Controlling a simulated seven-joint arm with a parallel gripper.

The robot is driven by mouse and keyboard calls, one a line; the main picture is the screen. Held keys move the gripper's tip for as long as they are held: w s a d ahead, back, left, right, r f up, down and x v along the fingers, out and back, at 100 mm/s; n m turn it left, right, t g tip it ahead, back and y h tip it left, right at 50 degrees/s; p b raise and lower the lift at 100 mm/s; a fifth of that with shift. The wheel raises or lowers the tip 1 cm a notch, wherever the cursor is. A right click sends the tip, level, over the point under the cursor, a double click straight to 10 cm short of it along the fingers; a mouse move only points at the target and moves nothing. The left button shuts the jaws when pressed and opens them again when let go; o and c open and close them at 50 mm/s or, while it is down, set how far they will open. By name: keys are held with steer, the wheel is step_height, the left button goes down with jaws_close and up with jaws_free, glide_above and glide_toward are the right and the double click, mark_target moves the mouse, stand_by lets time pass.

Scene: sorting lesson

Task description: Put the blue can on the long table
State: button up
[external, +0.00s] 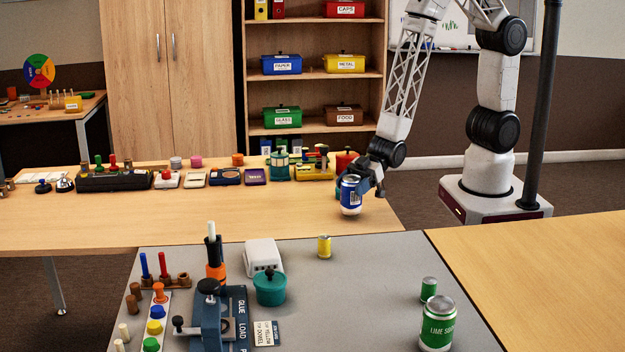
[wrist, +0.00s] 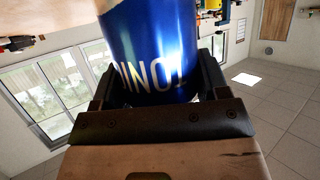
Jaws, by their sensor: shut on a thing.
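The blue can (external: 351,196) is held upright in my gripper (external: 362,186) near the right end of the long wooden table (external: 290,222). In the wrist view the blue can (wrist: 150,55) fills the space between the two fingers of my gripper (wrist: 155,88), which is shut on it. White lettering shows on its side. In the external view the can's base is at or just above the tabletop; I cannot tell whether it touches.
A row of items lines the table's back, including a yellow tool (external: 315,170) and a teal pot (external: 279,168) left of my gripper. The table's front strip is clear.

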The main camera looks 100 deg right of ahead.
steer(key=shift+f, duration=0.5)
steer(key=shift+f, duration=0.1)
steer(key=o, duration=1)
steer(key=shift+c, duration=0.2)
steer(key=v, duration=1.2)
steer(key=shift+d, duration=0.1)
stand_by(0.5)
